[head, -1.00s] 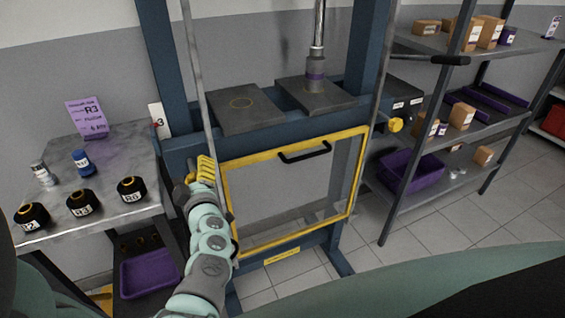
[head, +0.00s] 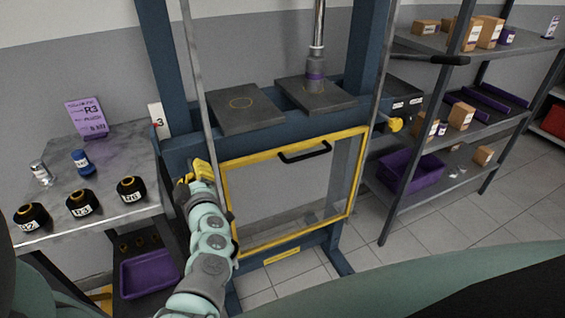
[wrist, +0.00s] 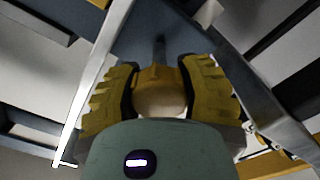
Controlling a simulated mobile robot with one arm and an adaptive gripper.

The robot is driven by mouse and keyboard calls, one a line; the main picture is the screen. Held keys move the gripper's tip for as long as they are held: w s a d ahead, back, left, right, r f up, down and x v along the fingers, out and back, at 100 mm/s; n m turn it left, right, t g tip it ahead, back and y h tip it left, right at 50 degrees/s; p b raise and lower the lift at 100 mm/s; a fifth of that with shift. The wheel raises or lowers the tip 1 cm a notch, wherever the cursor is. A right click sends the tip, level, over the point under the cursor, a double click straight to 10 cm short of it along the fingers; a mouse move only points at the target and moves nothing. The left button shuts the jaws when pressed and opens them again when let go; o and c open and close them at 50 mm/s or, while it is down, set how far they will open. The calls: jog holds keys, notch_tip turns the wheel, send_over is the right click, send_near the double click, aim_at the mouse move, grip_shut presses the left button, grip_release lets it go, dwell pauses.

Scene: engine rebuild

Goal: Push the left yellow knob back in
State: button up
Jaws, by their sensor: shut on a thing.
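The left yellow knob (wrist: 158,78) sits between the two yellow finger pads of my gripper (wrist: 160,92) in the wrist view. My gripper is shut on it. A short grey rod runs from the knob to the blue press frame (wrist: 165,20), so the knob stands out from the frame. In the head view my gripper (head: 194,174) is at the left post, beside the yellow-edged guard door, and mostly hides the knob. The right yellow knob (head: 395,125) is on the frame's right side.
The guard door (head: 290,190) with a black handle is closed, just right of my gripper. A grey bench (head: 105,205) with black jars stands to the left. A shelf rack (head: 400,205) with boxes and a purple bin stands at right.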

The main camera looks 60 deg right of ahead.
aim_at(190, 166)
jog(key=shift+r, duration=0.1)
grip_shut()
jog(key=shift+b+x, duration=0.4)
jog(key=shift+x, duration=0.45)
jog(key=shift+w+d, duration=0.35)
jog(key=shift+w, duration=0.2)
jog(key=o, duration=1.2)
grip_release()
jog(key=shift+a, duration=0.1)
